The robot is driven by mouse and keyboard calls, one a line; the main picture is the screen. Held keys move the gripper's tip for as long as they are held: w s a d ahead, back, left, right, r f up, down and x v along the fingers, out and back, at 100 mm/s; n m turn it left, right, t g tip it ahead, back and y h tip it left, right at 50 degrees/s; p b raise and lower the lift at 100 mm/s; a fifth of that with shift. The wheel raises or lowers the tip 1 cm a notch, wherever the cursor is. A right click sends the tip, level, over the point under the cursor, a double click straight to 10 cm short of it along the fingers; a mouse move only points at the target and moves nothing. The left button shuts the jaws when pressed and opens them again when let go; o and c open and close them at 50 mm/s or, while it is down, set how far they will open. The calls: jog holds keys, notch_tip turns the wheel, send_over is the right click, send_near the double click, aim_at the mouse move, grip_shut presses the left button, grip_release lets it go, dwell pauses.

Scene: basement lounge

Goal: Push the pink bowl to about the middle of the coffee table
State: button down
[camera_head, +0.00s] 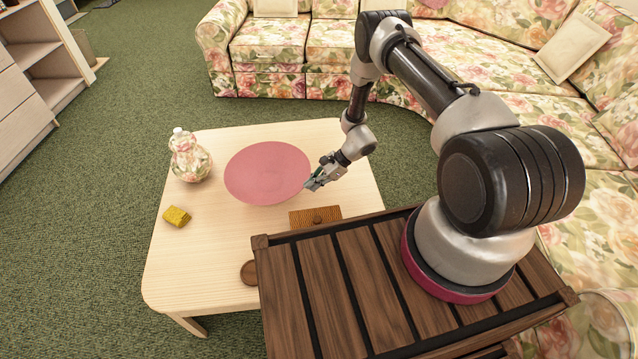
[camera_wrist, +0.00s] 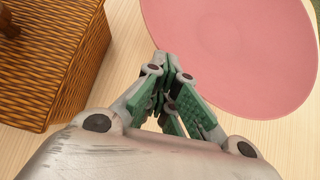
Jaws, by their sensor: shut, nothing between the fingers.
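The pink bowl (camera_head: 267,172) is wide and shallow and sits on the far part of the pale wooden coffee table (camera_head: 210,257). In the wrist view the bowl (camera_wrist: 240,45) fills the upper right. My gripper (camera_head: 309,187) is at the bowl's right edge, low over the table. In the wrist view my gripper (camera_wrist: 165,60) is shut and empty, its fingertips at or very close to the bowl's near rim. I cannot tell whether they touch it.
A floral vase (camera_head: 190,160) and a yellow block (camera_head: 176,216) stand left of the bowl. A woven box (camera_head: 315,216), also in the wrist view (camera_wrist: 50,60), is close to my gripper. A round brown object (camera_head: 249,272) lies near the front. The table's left front is clear.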

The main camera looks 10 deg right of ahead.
jog(key=d+f+v, duration=0.2)
jog(key=v, duration=1.1)
jog(key=shift+f, duration=0.1)
